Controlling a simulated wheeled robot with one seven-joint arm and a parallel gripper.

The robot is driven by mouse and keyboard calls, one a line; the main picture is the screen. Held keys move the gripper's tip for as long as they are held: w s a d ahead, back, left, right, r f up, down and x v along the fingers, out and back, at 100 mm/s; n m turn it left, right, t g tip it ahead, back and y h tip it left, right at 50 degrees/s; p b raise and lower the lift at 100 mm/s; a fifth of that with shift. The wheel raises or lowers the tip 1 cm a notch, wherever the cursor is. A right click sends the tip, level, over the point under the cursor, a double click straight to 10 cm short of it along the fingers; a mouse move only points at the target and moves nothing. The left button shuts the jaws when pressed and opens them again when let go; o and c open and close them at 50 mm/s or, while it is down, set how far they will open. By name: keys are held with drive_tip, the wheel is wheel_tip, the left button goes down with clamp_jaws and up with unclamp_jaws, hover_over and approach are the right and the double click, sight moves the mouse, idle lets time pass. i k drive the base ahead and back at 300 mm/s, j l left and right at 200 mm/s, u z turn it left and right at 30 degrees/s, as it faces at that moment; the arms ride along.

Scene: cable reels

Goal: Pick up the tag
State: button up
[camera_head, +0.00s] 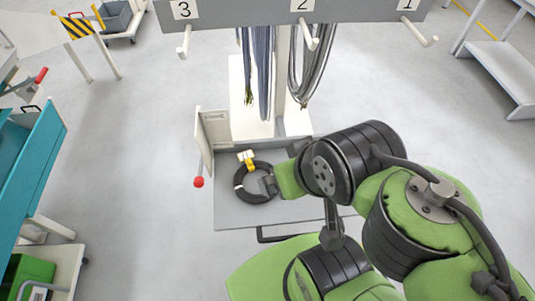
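A small yellow and white piece, which looks like the tag (249,161), sits at the top edge of a black cable coil (241,194). The coil lies flat on a grey tray-like surface (232,216) below the hook rack. My gripper (266,186) is over the right part of the coil, below and to the right of the tag. The gripper looks apart from the tag. Its fingers are small and dark against the coil, so I cannot tell whether they are open or shut, or whether they touch the coil.
Above is a rack (245,12) with hooks numbered 1, 2 and 3; cables (262,70) hang from it. An upright panel (204,138) and a red knob (198,182) stand left of the coil. A teal cabinet (40,160) is at far left. Open floor lies between.

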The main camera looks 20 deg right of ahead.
sight(246, 155)
drive_tip(key=k+l+u, duration=0.1)
drive_tip(key=u, duration=0.3)
drive_tip(key=k+l+u, duration=0.1)
drive_tip(key=u, duration=0.3)
drive_tip(key=k+l+u, duration=0.15)
drive_tip(key=u, duration=0.25)
drive_tip(key=k+u, duration=0.1)
drive_tip(key=u, duration=0.35)
